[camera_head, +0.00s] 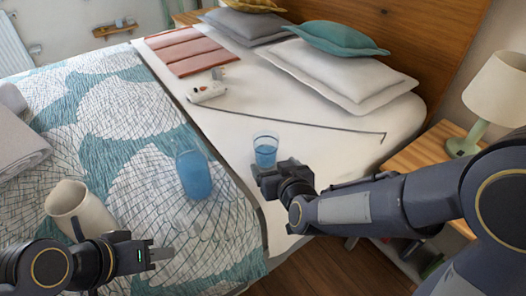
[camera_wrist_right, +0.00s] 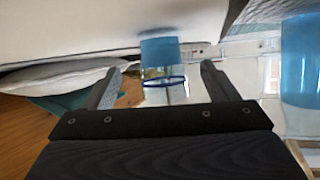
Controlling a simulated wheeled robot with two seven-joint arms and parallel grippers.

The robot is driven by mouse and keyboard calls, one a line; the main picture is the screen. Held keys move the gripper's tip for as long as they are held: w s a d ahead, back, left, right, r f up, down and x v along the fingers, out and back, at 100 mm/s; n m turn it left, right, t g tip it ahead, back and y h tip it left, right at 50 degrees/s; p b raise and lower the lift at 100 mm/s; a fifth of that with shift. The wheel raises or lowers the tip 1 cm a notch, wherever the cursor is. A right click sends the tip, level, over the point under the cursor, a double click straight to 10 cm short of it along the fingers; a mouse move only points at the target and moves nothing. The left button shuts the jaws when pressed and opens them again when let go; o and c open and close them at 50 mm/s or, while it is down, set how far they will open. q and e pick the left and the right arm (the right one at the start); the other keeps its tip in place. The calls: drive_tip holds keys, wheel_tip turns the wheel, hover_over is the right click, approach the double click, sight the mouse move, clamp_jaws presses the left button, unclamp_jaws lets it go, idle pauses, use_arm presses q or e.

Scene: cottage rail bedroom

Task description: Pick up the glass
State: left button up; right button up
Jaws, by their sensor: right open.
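A small clear glass with blue liquid (camera_head: 265,151) stands upright on the white sheet near the side of the bed. My right gripper (camera_head: 268,172) is just in front of it in the head view. In the right wrist view the glass (camera_wrist_right: 160,52) shows upside down between the two spread fingers of my right gripper (camera_wrist_right: 160,80). The gripper is open, and I cannot tell whether a finger touches the glass. A taller blue tumbler (camera_head: 193,175) stands on the patterned cover, left of the glass. My left gripper (camera_head: 160,252) is low at the left, away from both; its opening is unclear.
A thin dark rod (camera_head: 300,122) lies on the sheet behind the glass, with a white device (camera_head: 206,92) farther back. Pillows (camera_head: 340,75) lie at the headboard. A nightstand (camera_head: 425,150) with a lamp (camera_head: 495,92) is at right.

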sight(269, 160)
drive_tip(key=shift+w+a+f, duration=0.15)
drive_tip(key=shift+w+f, duration=0.1)
drive_tip(key=shift+w, duration=0.2)
drive_tip(key=b+x, duration=0.2)
drive_tip(key=x, duration=0.4)
drive_tip(key=shift+w+a+f, duration=0.1)
drive_tip(key=shift+w+a, duration=0.05)
drive_tip(key=shift+w, duration=0.15)
drive_tip(key=shift+c, duration=0.4)
drive_tip(key=c, duration=1.2)
drive_tip(key=shift+o, duration=0.2)
